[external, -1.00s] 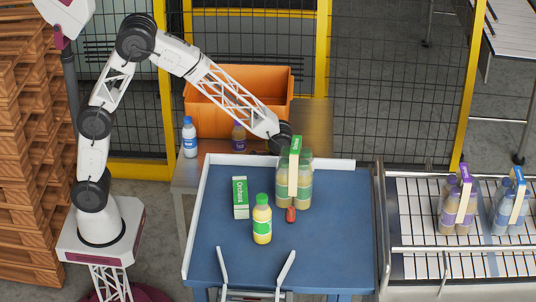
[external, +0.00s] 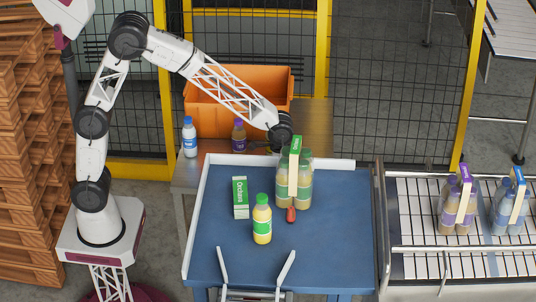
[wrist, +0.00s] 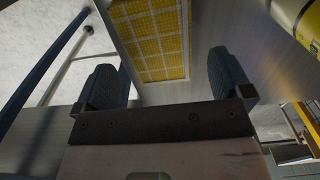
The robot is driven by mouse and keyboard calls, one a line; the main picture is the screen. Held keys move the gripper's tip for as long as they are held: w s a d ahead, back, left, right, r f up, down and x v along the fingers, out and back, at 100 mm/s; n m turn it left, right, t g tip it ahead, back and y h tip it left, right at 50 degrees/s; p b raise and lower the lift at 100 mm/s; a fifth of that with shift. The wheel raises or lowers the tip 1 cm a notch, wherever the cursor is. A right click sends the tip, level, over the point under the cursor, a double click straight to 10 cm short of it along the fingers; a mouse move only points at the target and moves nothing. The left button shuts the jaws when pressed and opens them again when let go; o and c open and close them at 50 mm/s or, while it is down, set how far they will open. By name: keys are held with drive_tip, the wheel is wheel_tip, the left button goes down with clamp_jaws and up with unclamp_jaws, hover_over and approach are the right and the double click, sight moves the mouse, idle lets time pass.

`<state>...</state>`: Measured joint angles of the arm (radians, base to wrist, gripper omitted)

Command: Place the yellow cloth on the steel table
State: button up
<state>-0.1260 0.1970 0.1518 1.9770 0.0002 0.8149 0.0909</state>
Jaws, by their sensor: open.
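A yellow checked panel with a pale brown border, which looks like the yellow cloth (wrist: 150,35), appears in the wrist view beyond and between my fingers. It seems to lie flat against a grey brushed surface, the steel table (wrist: 210,30); I cannot tell the exact contact. In the external view the steel table (external: 318,120) stands behind the blue table, and the cloth cannot be made out there. My gripper (wrist: 167,80) is open, with two dark fingers spread apart and nothing visible between their tips. In the external view my wrist is over the steel table, behind the bottle pack.
An orange crate (external: 220,115), a blue-labelled bottle (external: 190,138) and a purple-labelled bottle (external: 238,138) stand on the steel table. The blue table (external: 215,265) holds a bottle pack (external: 305,185), a green carton (external: 240,198) and a yellow bottle (external: 262,222). A yellow-framed fence stands behind.

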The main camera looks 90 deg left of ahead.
wheel_tip(320, 180, up, 8)
drive_tip(key=shift+r, duration=0.2)
drive_tip(key=shift+s, duration=0.1)
idle(0.7)
drive_tip(key=s+d+r+t, duration=0.1)
drive_tip(key=s+d+r, duration=0.2)
drive_tip(key=s+r, duration=0.5)
drive_tip(key=s+d+r+t, duration=0.2)
drive_tip(key=s+r, duration=0.1)
drive_tip(key=s, duration=0.9)
drive_tip(key=s+d+r+t, duration=0.1)
drive_tip(key=s+d+r, duration=0.2)
drive_tip(key=s+r, duration=0.55)
drive_tip(key=s+d+f+t, duration=0.1)
drive_tip(key=s+f+t, duration=0.15)
drive_tip(key=s, duration=1.15)
wheel_tip(320, 180, down, 10)
drive_tip(key=w+g, duration=0.1)
drive_tip(key=g, duration=0.3)
drive_tip(key=shift+d+m, duration=0.2)
drive_tip(key=shift+m, duration=0.1)
